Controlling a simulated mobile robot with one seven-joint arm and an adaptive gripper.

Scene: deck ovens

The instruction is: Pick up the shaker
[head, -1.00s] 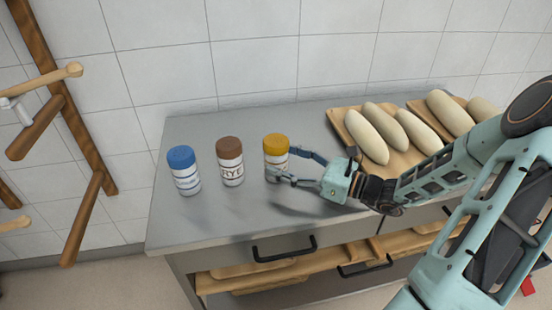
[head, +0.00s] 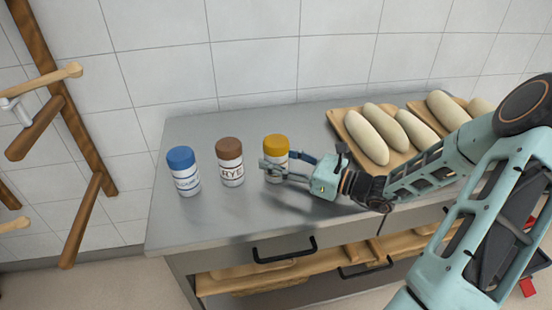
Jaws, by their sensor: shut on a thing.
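Three shakers stand upright in a row on the steel counter (head: 230,212). The blue-lidded shaker (head: 183,171) is at the left, and the brown-lidded shaker (head: 230,162), marked RYE, is in the middle. The yellow-lidded shaker (head: 276,146) is at the right. My gripper (head: 275,167) reaches in from the right and is shut on the yellow-lidded shaker, with one finger across its front and the other behind it. The finger hides part of its label. I cannot tell whether its base is clear of the counter.
Pale dough loaves lie on a wooden board (head: 339,124) to the right, behind my gripper, with more loaves farther right. Drawers with black handles (head: 285,250) are under the counter. A wooden rack (head: 75,130) is at the left wall. The front counter is clear.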

